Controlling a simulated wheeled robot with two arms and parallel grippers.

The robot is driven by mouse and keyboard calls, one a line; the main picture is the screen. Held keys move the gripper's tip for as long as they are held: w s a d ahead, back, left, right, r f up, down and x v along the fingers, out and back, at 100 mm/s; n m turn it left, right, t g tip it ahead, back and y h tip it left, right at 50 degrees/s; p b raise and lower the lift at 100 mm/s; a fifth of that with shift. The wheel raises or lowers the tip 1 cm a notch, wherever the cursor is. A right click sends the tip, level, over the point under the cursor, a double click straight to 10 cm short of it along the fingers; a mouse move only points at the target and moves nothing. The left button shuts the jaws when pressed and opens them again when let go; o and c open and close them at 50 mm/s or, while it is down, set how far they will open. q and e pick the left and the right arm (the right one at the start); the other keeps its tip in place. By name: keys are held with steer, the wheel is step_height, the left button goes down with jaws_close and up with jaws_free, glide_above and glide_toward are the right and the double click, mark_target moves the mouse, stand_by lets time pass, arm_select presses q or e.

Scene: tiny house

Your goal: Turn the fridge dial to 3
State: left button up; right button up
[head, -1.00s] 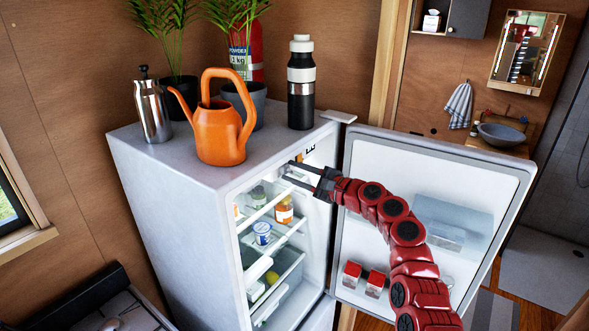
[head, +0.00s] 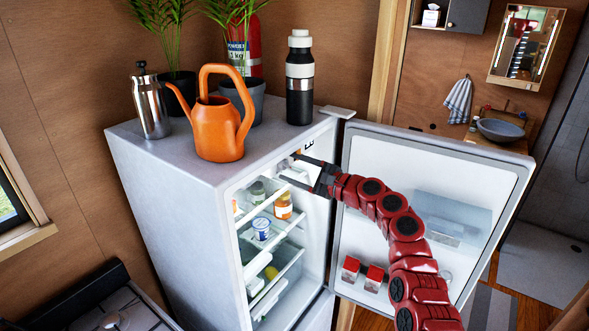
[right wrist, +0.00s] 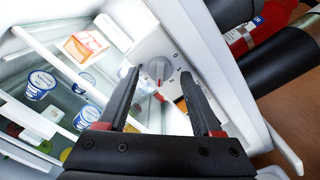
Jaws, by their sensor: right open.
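The fridge (head: 170,215) stands with its door (head: 430,185) swung open to the right. The fridge dial (right wrist: 158,69) is a grey round knob with a raised grip on a pale panel at the top inside, seen in the right wrist view. My right gripper (head: 298,167) reaches into the top of the fridge opening. In the right wrist view its fingers (right wrist: 168,88) are spread, with the dial ahead between the tips and nothing held. I cannot tell whether a fingertip touches the panel. My left gripper is not in view.
The open door flanks my right arm.

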steer(key=b+v, duration=0.7)
steer(key=v, duration=1)
steer(key=shift+s+d, duration=0.15)
